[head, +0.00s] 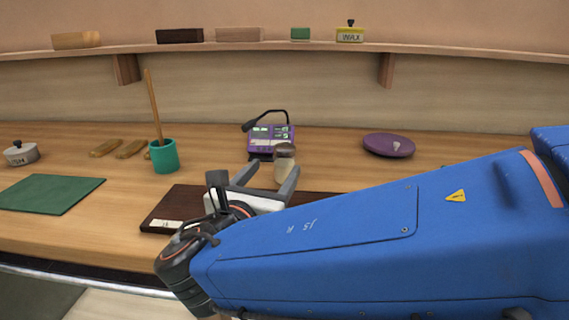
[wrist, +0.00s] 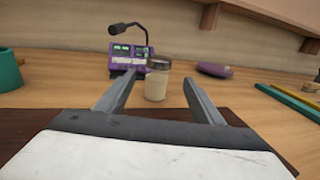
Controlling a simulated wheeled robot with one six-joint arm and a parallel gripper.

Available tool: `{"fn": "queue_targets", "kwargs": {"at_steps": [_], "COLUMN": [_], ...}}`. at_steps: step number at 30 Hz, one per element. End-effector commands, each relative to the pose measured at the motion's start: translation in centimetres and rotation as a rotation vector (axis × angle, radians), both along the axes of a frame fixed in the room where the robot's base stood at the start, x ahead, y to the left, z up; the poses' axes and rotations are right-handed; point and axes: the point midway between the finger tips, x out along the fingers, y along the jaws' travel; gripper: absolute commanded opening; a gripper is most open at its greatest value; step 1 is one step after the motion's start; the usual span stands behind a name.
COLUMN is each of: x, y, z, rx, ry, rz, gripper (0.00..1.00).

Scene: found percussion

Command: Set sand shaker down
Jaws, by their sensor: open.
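The sand shaker (head: 283,168) is a small jar with pale sand and a grey-brown lid. In the wrist view the shaker (wrist: 157,82) stands upright beyond the fingertips, roughly centred between the two fingers. My gripper (head: 268,172) is open, with a finger to each side of the shaker in the head view; the gripper (wrist: 155,92) also fills the lower wrist view. I cannot tell whether a finger touches the shaker. A dark brown board (head: 172,205) lies under my gripper. Whether the shaker's base rests on the board or the table is hard to tell.
A purple device (head: 268,138) with a bent microphone stands behind the shaker. A purple dish (head: 388,145) lies to the right. A teal cup (head: 164,156) with a stick, a green mat (head: 50,193) and a lidded tin (head: 20,153) are on the left. A shelf runs above.

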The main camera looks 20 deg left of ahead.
Motion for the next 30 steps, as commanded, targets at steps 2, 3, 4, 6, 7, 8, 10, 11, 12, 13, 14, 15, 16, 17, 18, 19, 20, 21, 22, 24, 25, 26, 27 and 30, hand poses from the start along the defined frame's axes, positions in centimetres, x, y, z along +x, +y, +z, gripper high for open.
{"fn": "queue_targets", "kwargs": {"at_steps": [2, 3, 4, 6, 7, 8, 10, 11, 12, 13, 14, 15, 16, 17, 18, 19, 20, 21, 22, 24, 25, 26, 27, 30], "x": [1.3, 1.8, 2.2, 3.0, 3.2, 3.4, 3.8, 3.9, 4.0, 4.0, 4.1, 4.3, 4.5, 4.7, 5.1, 5.4, 5.8, 6.4, 6.8, 7.8, 8.2, 8.5, 8.8, 9.2], "y": [-0.1, 0.0, 0.0, 0.0, 0.0, 0.0, 0.0, 0.0, 0.0, 0.1, 0.1, 0.1, 0.1, 0.1, 0.2, 0.2, 0.2, 0.3, 0.4, 0.4, 0.4, 0.4, 0.4, 0.4], "z": [0.0, 0.0, 0.0, 0.0, 0.0, -0.1, 0.0, 0.0, 0.0, 0.0, 0.0, -0.1, -0.1, -0.1, -0.1, -0.1, -0.1, -0.1, -0.1, -0.1, -0.2, -0.2, -0.2, -0.2], "rx": [0.0, -0.001, -0.001, -0.001, -0.001, -0.001, -0.001, -0.001, -0.001, -0.001, -0.001, -0.001, -0.001, -0.001, -0.001, -0.001, -0.001, -0.001, -0.001, -0.001, -0.001, -0.001, -0.001, -0.002], "ry": [-0.001, 0.0, 0.0, 0.0, 0.0, 0.0, 0.0, 0.0, 0.0, -0.001, 0.0, 0.0, 0.0, 0.0, 0.0, 0.0, 0.0, 0.0, -0.001, 0.0, 0.0, 0.0, 0.0, 0.0], "rz": [-0.004, -0.003, -0.003, -0.003, -0.002, -0.001, 0.0, 0.0, 0.0, 0.0, -0.001, -0.001, -0.001, -0.002, -0.002, -0.002, -0.003, -0.003, -0.003, -0.003, -0.003, -0.002, -0.002, -0.001], "gripper": [0.62, 0.62, 0.62, 0.62, 0.62, 0.62, 0.62, 0.62, 0.62, 0.62, 0.62, 0.62, 0.62, 0.62, 0.62, 0.62, 0.62, 0.62, 0.62, 0.62, 0.62, 0.62, 0.62, 0.62]}}
